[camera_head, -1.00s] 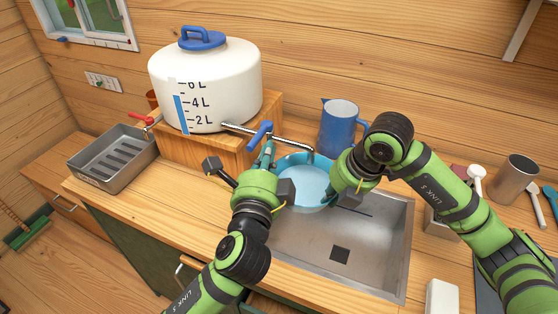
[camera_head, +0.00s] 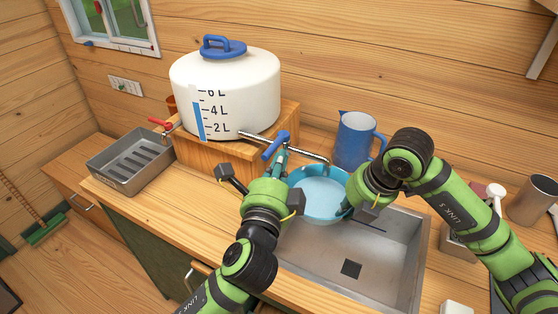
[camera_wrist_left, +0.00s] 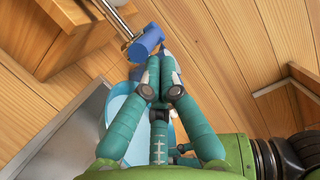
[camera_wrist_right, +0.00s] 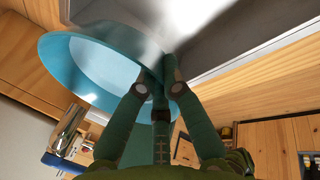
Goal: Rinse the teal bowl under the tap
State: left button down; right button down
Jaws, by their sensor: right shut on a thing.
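The teal bowl (camera_head: 318,216) is held over the sink, beneath the end of the tap's metal spout (camera_head: 300,148). Its inside looks pale blue; I cannot tell whether water is in it. My right gripper (camera_head: 344,208) is shut on the bowl's right rim; the right wrist view shows its fingers (camera_wrist_right: 163,82) meeting at the bowl's edge (camera_wrist_right: 62,78). My left gripper (camera_head: 280,162) is beside the tap's blue lever (camera_head: 275,146). In the left wrist view its fingertips (camera_wrist_left: 160,80) are together, close to the lever (camera_wrist_left: 145,42); contact is unclear.
The white water tank (camera_head: 225,95) stands on a wooden box (camera_head: 203,158). A blue jug (camera_head: 355,140) stands behind the bowl. The metal sink (camera_head: 385,262) has free room at the front. A grey ribbed tray (camera_head: 130,165) and a red-levered tap (camera_head: 160,122) are at left.

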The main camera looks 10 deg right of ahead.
jog(key=shift+w+a, duration=0.1)
jog(key=shift+r, duration=0.1)
pick_arm(q)
jog(key=s+f, duration=0.1)
jog(key=s, duration=1)
jog(key=shift+s+a, duration=0.2)
jog(key=shift+s, duration=0.05)
jog(key=shift+a+f, duration=0.1)
jog(key=shift+r+p, duration=0.5)
jog(key=shift+r, duration=0.05)
pick_arm(e)
jog(key=s+a, duration=0.5)
jog(key=a, duration=0.1)
jog(key=shift+a, duration=0.1)
dwell(0.7)
